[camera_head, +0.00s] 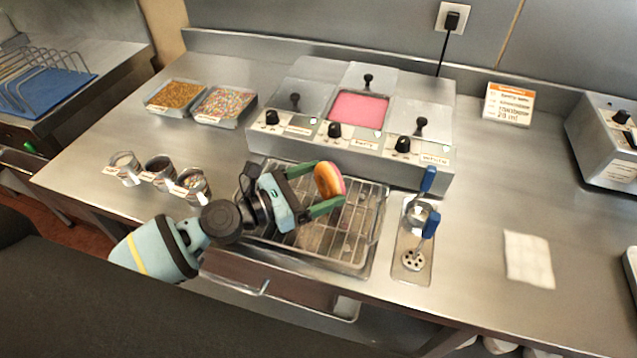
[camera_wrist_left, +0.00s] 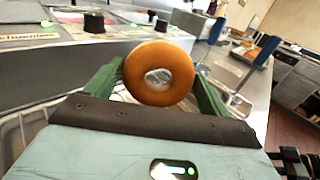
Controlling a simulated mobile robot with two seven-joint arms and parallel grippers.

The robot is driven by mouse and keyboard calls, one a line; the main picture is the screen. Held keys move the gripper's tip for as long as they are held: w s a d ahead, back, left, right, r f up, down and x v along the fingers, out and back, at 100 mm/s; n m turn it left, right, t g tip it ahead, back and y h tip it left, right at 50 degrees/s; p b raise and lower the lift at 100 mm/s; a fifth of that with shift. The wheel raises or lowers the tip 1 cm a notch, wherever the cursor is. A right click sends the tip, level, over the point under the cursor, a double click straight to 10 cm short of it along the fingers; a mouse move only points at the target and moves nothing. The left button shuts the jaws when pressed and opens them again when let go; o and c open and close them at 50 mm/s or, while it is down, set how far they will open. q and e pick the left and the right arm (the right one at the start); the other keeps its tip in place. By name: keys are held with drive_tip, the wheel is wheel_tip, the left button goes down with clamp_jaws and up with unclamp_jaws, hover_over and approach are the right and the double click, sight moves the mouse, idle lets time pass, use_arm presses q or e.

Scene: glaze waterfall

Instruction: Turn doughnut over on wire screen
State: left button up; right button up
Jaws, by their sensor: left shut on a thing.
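The doughnut (camera_head: 328,180) is held on edge between the green fingers of my left gripper (camera_head: 326,187), above the wire screen. The wire screen (camera_head: 362,225) lies on a tray at the front of the counter, partly hidden by my left arm. My right gripper is not in view.
A glaze warmer (camera_head: 262,143) with an open pink well (camera_head: 358,108) stands behind the screen. Blue-handled tools (camera_head: 426,222) stand in a holder right of it. Sprinkle trays (camera_head: 223,105) and small cups (camera_head: 158,172) are at left. A white napkin (camera_head: 529,260) lies on clear counter at right.

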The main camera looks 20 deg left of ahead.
use_arm(q)
drive_tip(key=shift+f, duration=0.15)
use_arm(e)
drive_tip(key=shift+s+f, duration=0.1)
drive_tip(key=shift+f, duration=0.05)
use_arm(q)
drive_tip(key=o, duration=0.9)
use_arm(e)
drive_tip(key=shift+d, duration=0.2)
use_arm(q)
drive_tip(key=shift+a, duration=0.1)
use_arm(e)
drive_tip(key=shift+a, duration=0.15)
use_arm(q)
drive_tip(key=shift+s+a, duration=0.1)
drive_tip(key=shift+s, duration=0.05)
drive_tip(key=shift+b+v, duration=0.4)
drive_tip(key=shift+v, duration=0.65)
drive_tip(key=shift+b+v, duration=0.65)
drive_tip(key=shift+v, duration=1)
drive_tip(key=shift+b+v, duration=0.35)
drive_tip(key=shift+v, duration=0.45)
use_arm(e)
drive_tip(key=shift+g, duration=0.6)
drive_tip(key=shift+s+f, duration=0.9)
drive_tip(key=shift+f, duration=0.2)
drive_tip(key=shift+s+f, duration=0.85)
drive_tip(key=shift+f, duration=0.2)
